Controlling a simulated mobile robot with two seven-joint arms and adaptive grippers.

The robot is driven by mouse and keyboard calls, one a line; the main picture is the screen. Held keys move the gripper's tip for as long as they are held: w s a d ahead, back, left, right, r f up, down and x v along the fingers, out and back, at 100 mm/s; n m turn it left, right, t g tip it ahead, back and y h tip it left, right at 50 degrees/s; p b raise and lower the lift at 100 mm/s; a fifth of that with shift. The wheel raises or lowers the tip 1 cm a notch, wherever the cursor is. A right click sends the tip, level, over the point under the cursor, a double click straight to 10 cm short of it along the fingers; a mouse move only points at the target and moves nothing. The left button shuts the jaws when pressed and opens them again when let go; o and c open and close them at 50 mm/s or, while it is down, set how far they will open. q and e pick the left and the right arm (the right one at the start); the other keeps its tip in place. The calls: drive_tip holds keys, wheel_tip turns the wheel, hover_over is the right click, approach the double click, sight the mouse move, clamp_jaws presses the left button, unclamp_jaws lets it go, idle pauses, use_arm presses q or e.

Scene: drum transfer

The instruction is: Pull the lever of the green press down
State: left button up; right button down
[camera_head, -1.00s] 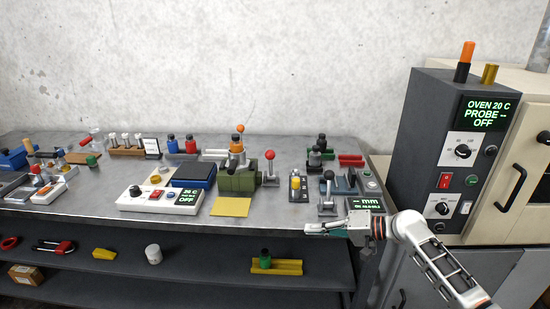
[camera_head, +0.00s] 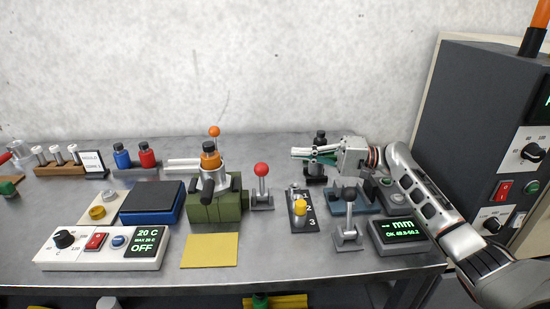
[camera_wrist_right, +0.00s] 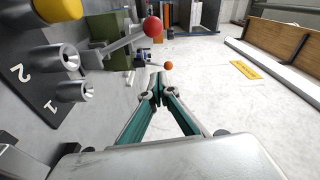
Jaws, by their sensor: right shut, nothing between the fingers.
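The green press (camera_head: 232,208) stands on the bench, left of centre in the head view. The wrist view also shows the red ball (camera_wrist_right: 153,26), orange ball (camera_wrist_right: 168,65) and green body (camera_wrist_right: 107,27). My right gripper (camera_head: 293,153) is shut and empty, raised over the bench right of both balls, its fingers pointing left. My left gripper is not in view.
A numbered plate with a yellow knob (camera_head: 300,207), a black-knobbed lever (camera_head: 348,195) and a mm display (camera_head: 403,228) stand below my right arm. A yellow sheet (camera_head: 210,250) lies before the press. A dark oven cabinet (camera_head: 480,110) stands right.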

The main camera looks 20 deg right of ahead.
sight(262, 182)
drive_tip(key=a+p, duration=0.3)
drive_tip(key=a, duration=0.6)
drive_tip(key=shift+s, duration=0.15)
drive_tip(key=shift+f, duration=0.1)
drive_tip(key=shift+s+a+f+n+b, duration=0.2)
drive_tip(key=shift+s+n+b, duration=0.1)
drive_tip(key=shift+s+b, duration=0.35)
drive_tip(key=shift+s+a+f+n+b, duration=0.1)
drive_tip(key=shift+s+a+n+b, duration=0.15)
drive_tip(key=shift+s+b, duration=0.4)
